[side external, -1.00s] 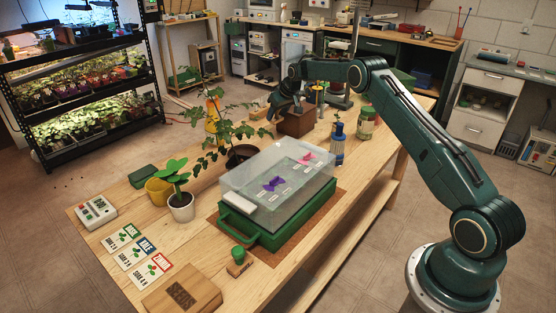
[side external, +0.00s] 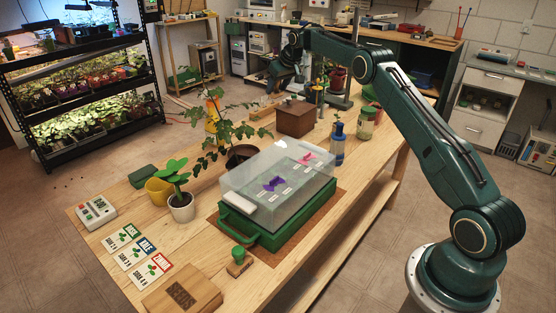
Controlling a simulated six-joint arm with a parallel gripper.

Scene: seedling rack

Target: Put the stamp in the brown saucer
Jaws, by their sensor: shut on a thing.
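The stamp (side external: 237,262), with a round green handle and a wooden base, stands upright on the table's near part, in front of the green-based tray. My gripper (side external: 276,88) is at the table's far end, behind and slightly left of the brown box (side external: 295,120), well away from the stamp. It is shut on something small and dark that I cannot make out. I cannot pick out the brown saucer.
A clear-covered green tray (side external: 272,236) fills the middle of the table. A leafy plant (side external: 232,128), yellow pot (side external: 158,191), white pot (side external: 182,208), blue bottle (side external: 338,145) and jar (side external: 366,124) stand around it. Seed packets (side external: 139,256) and a wooden box (side external: 181,294) lie nearest.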

